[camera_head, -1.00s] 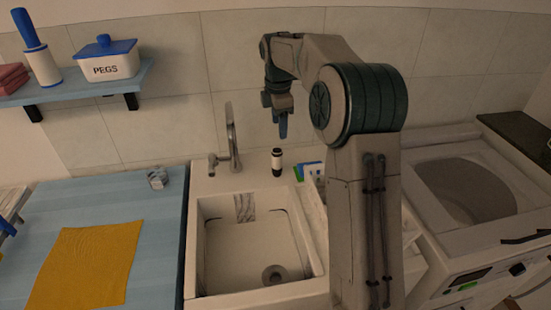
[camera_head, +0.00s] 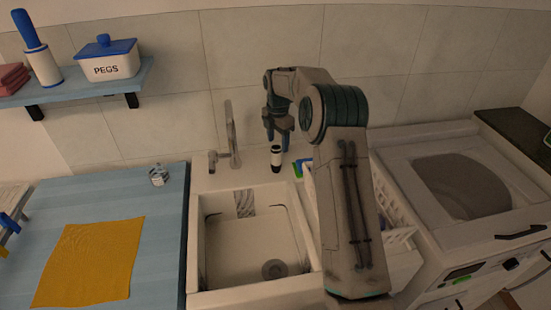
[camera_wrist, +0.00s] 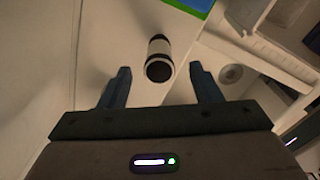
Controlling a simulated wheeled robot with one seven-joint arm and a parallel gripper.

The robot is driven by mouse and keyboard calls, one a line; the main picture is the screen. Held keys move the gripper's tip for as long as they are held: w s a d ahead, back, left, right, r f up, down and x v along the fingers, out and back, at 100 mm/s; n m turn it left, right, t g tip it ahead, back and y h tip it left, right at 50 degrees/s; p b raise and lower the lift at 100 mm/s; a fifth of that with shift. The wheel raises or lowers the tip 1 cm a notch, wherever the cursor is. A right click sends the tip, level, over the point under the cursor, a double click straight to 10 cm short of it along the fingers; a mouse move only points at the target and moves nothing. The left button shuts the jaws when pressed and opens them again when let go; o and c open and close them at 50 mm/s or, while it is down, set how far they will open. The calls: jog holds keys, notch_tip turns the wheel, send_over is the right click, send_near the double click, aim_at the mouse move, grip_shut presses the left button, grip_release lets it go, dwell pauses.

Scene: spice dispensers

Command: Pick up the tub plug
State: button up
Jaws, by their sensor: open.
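A small black-and-white cylinder (camera_head: 277,158), the thing I take for the tub plug though I cannot be sure, stands on the sink's back ledge. In the wrist view the cylinder (camera_wrist: 158,48) shows just beyond and between my fingertips, dark end towards me. My gripper (camera_head: 278,138) is open and empty, pointing down just above it. The two blue-grey fingers show apart in the wrist view (camera_wrist: 160,72), and I see no contact. A round drain piece (camera_head: 274,269) sits in the sink floor.
The sink basin (camera_head: 207,250) is in front, with the tap (camera_head: 231,135) left of the cylinder. A green-and-blue item (camera_head: 299,167) lies close on its right. A white rack (camera_head: 397,238) stands right of the sink. The blue counter (camera_head: 60,200) holds a yellow cloth (camera_head: 90,262).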

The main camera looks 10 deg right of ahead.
aim_at(276, 147)
jog(key=shift+a+f+p, duration=0.2)
jog(key=shift+f+p, duration=0.3)
jog(key=shift+f, duration=0.85)
jog(key=shift+a+f+p, duration=0.15)
jog(key=shift+f+p, duration=0.35)
jog(key=shift+f, duration=0.85)
jog(key=c, duration=1.1)
